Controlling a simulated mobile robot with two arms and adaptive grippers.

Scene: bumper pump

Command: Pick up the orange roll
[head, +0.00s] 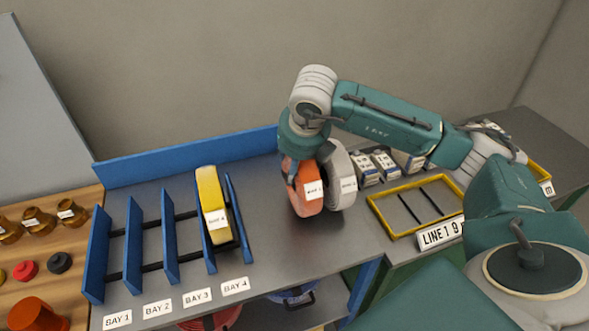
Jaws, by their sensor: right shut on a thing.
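The orange roll (307,194) stands on its edge on the grey bench, right of the blue rack, with a white label on its side. A grey-white roll (343,178) stands close beside it on the right. My right gripper (292,178) reaches down from above and is shut on the orange roll; its fingers are partly hidden by the roll and the wrist. I cannot tell whether the roll is lifted off the bench. My left gripper is not in view.
A blue rack (167,238) with bays labelled 1 to 4 stands at left; a yellow roll (213,206) sits in bay 4. A yellow frame (403,230) and several labelled white boxes (372,166) are at right. The bench front between rack and yellow frame is clear.

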